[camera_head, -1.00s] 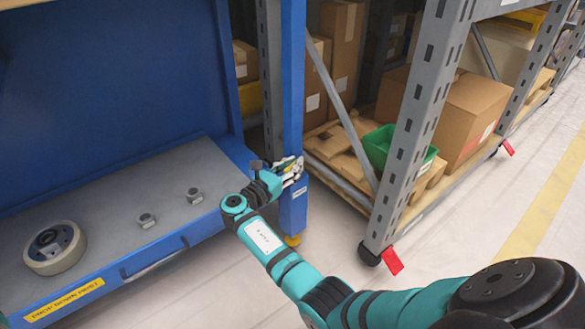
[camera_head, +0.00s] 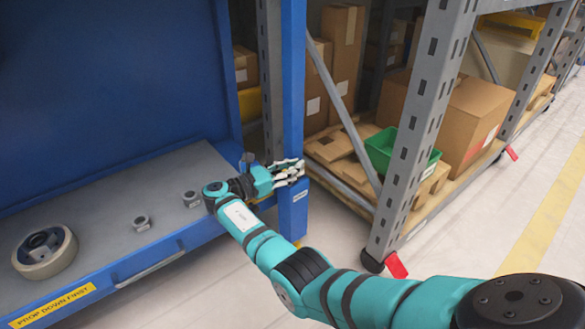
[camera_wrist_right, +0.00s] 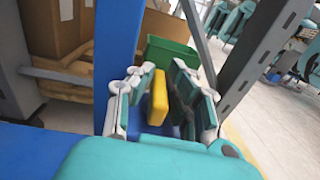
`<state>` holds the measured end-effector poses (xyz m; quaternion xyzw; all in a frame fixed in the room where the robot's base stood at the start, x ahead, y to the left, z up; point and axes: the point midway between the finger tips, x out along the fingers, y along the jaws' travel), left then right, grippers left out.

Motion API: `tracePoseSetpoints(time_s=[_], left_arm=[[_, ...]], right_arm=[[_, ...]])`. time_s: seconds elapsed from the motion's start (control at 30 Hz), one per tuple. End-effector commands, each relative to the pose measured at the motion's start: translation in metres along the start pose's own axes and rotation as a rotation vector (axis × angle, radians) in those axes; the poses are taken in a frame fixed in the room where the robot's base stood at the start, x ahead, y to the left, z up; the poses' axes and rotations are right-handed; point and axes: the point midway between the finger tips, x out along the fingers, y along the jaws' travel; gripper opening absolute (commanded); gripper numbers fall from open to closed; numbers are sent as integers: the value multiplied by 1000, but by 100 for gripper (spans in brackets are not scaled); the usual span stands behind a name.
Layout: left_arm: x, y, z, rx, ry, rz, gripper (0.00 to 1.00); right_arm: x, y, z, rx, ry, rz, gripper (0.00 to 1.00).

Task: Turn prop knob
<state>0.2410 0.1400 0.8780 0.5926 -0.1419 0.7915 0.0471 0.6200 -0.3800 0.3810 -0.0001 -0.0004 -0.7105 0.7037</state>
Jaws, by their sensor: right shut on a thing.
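My right gripper (camera_head: 290,172) is at the blue post (camera_head: 293,90) on the right corner of the blue cart, its fingers lying across the post's lower part. In the right wrist view the gripper (camera_wrist_right: 160,105) has its fingers on both sides of a yellow block-shaped knob (camera_wrist_right: 158,98), beside the blue post (camera_wrist_right: 118,60). The gripper is shut on this knob. In the head view the fingers hide the knob. My left gripper is not in view.
The cart's grey deck (camera_head: 100,205) holds a roller wheel (camera_head: 45,250) and two nuts. A yellow label (camera_head: 52,305) reads "PROP DOWN FIRST". A grey rack upright (camera_head: 420,120), a green bin (camera_head: 395,150) and boxes stand to the right. The floor in front is clear.

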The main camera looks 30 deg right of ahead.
Motion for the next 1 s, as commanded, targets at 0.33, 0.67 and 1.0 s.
tracePoseSetpoints(time_s=[0.33, 0.67, 1.0], left_arm=[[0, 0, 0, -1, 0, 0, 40], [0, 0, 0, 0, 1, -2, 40], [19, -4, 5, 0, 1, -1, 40]], right_arm=[[1, -1, -1, -2, 1, -3, 37], [0, 0, 0, 0, 0, 0, 37], [1, -2, 4, -2, -1, 103, 37]])
